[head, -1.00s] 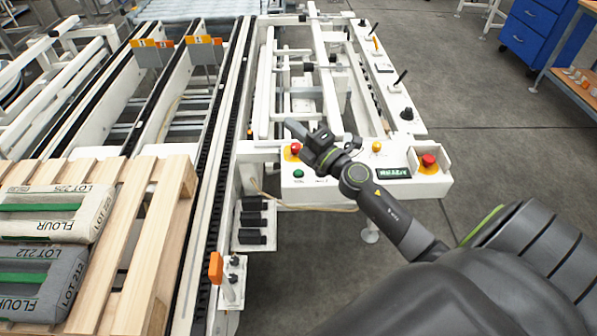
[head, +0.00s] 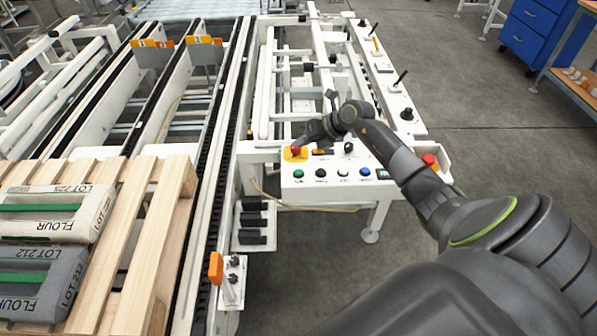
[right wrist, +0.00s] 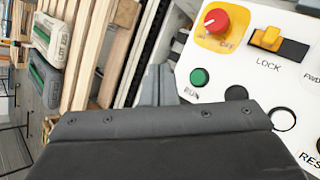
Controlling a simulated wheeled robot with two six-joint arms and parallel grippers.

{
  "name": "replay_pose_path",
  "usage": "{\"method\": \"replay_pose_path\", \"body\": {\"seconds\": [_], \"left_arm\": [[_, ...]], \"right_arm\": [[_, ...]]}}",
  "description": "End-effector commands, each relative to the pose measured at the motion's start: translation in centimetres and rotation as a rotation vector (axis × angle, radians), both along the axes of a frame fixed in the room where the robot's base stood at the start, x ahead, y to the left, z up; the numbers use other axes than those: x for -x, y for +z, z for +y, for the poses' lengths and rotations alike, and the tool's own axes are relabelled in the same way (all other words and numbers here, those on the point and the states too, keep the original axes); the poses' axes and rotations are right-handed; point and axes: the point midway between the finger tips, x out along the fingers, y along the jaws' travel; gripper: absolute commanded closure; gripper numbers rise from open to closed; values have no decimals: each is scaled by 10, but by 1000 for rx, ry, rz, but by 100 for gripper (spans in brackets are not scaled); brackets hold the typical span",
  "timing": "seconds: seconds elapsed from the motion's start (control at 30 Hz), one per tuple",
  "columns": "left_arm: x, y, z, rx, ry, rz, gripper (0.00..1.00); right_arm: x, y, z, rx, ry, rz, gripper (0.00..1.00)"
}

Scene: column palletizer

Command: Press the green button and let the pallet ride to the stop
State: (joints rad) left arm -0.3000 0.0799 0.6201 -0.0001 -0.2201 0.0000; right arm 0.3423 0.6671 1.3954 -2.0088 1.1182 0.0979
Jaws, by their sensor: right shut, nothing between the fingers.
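The green button (head: 298,173), labelled RUN in the right wrist view (right wrist: 199,77), sits at the left of the white control panel (head: 330,190). My right gripper (head: 302,144) is shut and empty, pointing left beside the red knob (head: 295,152), beyond the green button. In the right wrist view its fingers (right wrist: 158,84) show left of the green button; contact cannot be made out. The wooden pallet (head: 150,245) lies on the conveyor at the lower left, bearing FLOUR sacks (head: 50,215). My left gripper is out of view.
Other buttons (head: 343,172) line the panel, and a yellow LOCK switch (right wrist: 268,38) sits beside the red knob. Orange-topped plates (head: 204,42) stand across the conveyor beyond the pallet. The track between is clear. An orange-topped post (head: 216,268) stands beside the conveyor.

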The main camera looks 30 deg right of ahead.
Motion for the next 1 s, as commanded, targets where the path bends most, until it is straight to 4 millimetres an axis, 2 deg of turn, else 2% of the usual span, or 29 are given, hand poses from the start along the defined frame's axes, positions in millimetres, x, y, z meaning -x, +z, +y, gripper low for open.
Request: {"method": "replay_pose_path", "body": {"seconds": [0.3, 0.47, 0.67, 1.0], "left_arm": [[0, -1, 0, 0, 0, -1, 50], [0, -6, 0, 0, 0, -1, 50], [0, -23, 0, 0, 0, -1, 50], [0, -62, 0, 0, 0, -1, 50]], "right_arm": [[0, -1, 0, -1, 1, 0, 100], [0, -7, 0, -2, 0, 0, 100], [0, -28, 0, -2, 0, 0, 100], [0, -76, 1, -4, 0, -1, 100]]}}
